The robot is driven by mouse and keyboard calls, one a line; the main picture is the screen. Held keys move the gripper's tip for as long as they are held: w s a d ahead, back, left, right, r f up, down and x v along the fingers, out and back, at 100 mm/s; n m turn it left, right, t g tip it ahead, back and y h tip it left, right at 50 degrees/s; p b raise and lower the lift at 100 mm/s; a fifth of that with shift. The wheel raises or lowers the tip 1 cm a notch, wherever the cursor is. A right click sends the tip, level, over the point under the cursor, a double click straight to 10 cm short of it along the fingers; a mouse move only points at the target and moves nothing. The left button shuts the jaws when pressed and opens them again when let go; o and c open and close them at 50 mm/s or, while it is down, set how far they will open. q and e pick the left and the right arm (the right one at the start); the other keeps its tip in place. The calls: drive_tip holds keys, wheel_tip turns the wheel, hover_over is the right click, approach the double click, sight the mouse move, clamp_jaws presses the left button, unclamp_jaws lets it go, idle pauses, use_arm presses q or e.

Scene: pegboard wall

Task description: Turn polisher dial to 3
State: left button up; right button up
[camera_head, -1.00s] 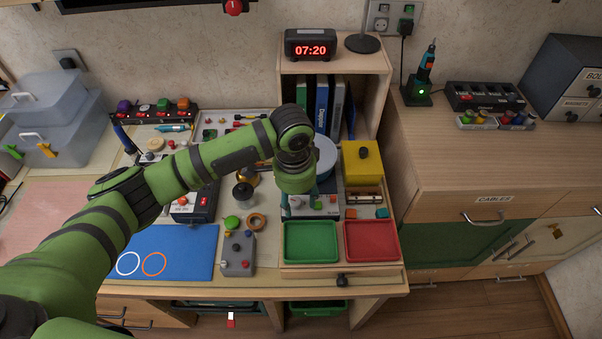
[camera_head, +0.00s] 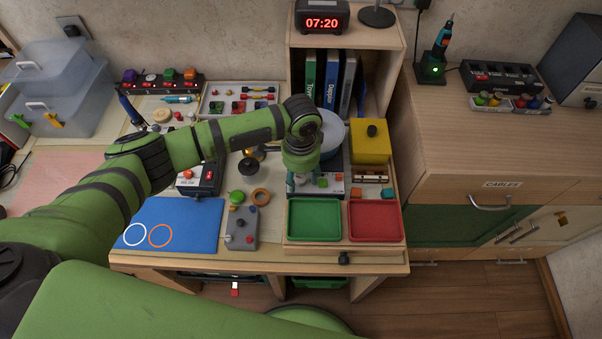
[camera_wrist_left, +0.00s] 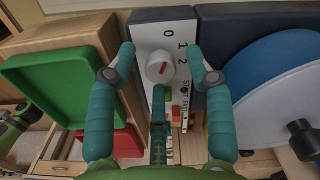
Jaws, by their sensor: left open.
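The polisher is a grey box with a control panel (camera_head: 328,187) and a round disc (camera_head: 333,130) behind it. In the left wrist view its white round dial (camera_wrist_left: 160,67) carries a red mark, and the numbers 0, 1 and 2 are printed beside it; a 3 is not clear. The mark's exact setting is hard to read. My left gripper (camera_head: 300,183) is over the panel's left part, pointing down. In the wrist view its teal fingers (camera_wrist_left: 160,52) are open, one on each side of the dial, with gaps between. In the head view the gripper hides the dial.
A green tray (camera_head: 314,220) and a red tray (camera_head: 375,220) lie in front of the polisher. A yellow box (camera_head: 370,143) stands to its right. A grey control box (camera_head: 242,228) and a blue mat (camera_head: 170,224) lie to the left. A shelf with binders stands behind.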

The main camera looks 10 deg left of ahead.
use_arm(q)
drive_tip(key=c, duration=0.8)
clamp_jaws()
use_arm(e)
drive_tip(key=shift+s, duration=1.1)
